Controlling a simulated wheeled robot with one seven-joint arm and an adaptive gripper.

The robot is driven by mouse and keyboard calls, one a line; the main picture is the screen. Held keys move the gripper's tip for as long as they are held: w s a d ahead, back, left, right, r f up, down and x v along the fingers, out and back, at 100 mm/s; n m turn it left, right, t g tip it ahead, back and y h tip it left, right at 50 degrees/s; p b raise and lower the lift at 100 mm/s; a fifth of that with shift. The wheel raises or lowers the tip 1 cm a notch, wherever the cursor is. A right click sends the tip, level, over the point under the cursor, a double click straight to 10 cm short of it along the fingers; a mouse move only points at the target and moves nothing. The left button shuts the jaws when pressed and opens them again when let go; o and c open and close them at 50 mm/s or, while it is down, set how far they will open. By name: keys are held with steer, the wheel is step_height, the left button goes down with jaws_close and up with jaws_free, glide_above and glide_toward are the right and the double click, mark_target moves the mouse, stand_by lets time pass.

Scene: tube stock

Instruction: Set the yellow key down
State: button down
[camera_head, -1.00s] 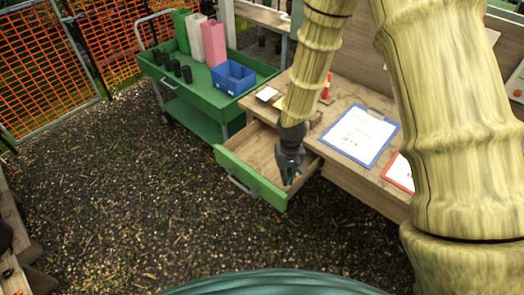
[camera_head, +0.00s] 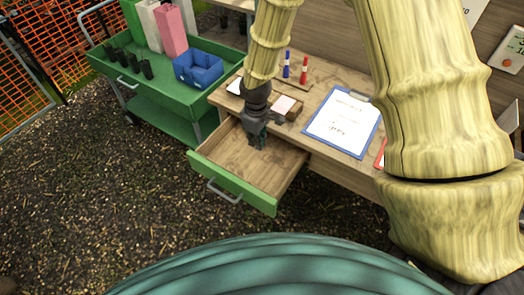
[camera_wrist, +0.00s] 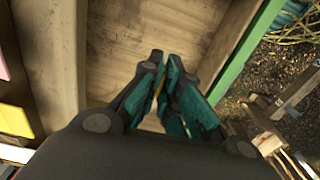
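My gripper (camera_head: 257,138) points down over the open drawer (camera_head: 236,183) of the wooden desk. In the wrist view its dark and teal fingers (camera_wrist: 165,90) are close together, with a thin yellow sliver between them. This sliver is the visible part of the yellow key (camera_wrist: 158,96); the rest is hidden by the fingers. The key cannot be made out in the head view. The drawer's bare wooden floor (camera_wrist: 120,45) shows beyond the fingers in the wrist view.
The desk top holds a blue clipboard (camera_head: 343,123), a small wooden block with a pale card (camera_head: 284,104), and red and blue markers (camera_head: 304,69). A green cart (camera_head: 176,98) with a blue bin (camera_head: 198,68) stands left. The drawer's green front (camera_head: 232,184) is its near edge.

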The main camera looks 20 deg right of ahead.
steer(key=w+f+n, duration=0.1)
steer(key=w+n, duration=0.1)
steer(key=n, duration=0.1)
steer(key=n+b, duration=0.3)
steer(key=n, duration=1.2)
glide_above(258, 154)
steer(key=shift+f, duration=4.9)
steer(key=shift+f, duration=0.15)
steer(key=c, duration=2)
jaws_free()
steer(key=o, duration=0.4)
steer(key=shift+c, duration=0.2)
